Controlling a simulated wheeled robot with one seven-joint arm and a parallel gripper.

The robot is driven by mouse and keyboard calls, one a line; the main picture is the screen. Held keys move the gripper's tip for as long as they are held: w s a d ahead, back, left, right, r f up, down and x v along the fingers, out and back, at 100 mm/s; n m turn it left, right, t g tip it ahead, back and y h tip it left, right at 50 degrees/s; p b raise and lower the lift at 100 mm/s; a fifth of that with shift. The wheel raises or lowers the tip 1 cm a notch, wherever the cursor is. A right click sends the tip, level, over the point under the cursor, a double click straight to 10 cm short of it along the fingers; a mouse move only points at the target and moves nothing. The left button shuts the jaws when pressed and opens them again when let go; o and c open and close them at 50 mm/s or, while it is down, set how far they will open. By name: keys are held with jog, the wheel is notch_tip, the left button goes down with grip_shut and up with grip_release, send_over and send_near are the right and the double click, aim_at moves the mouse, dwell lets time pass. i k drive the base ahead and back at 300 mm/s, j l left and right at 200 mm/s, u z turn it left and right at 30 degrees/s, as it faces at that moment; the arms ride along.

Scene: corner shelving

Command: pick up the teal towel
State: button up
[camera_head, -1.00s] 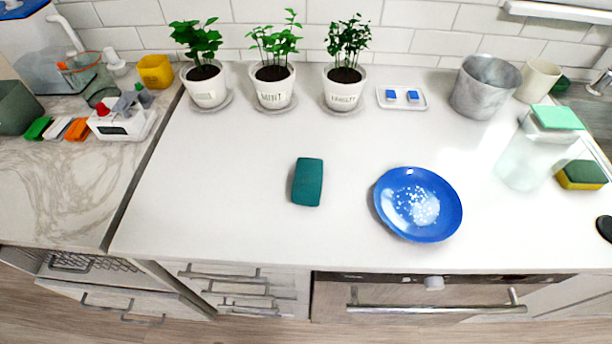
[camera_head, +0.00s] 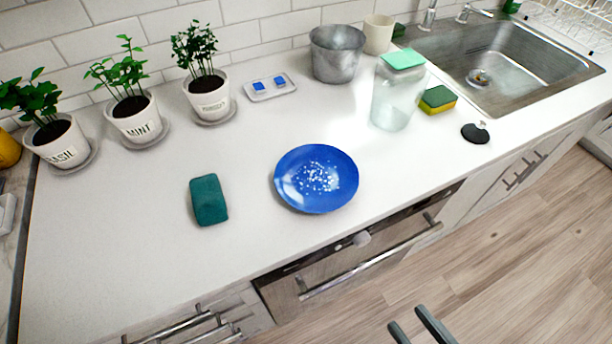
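The teal towel (camera_head: 209,200) is a small folded block lying flat on the white countertop (camera_head: 130,240), left of a blue plate. Nothing touches it. My gripper (camera_head: 408,318) shows only as two dark grey fingers at the bottom edge of the head view. The fingers are apart with nothing seen between them. It is in front of the counter, over the floor, well to the right of the towel and apart from it.
The blue plate (camera_head: 316,179) with white specks lies right of the towel. Potted plants (camera_head: 138,118) stand along the wall. A glass jar (camera_head: 396,100), a sponge (camera_head: 438,99) and a sink (camera_head: 500,60) are to the right. The counter around the towel is clear.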

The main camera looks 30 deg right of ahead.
aim_at(209, 208)
jog(key=u, duration=0.9)
jog(key=i+l+u, duration=0.2)
jog(key=u, duration=0.2)
jog(key=i+l+u, duration=0.35)
jog(key=k+j, duration=0.05)
jog(key=k, duration=0.05)
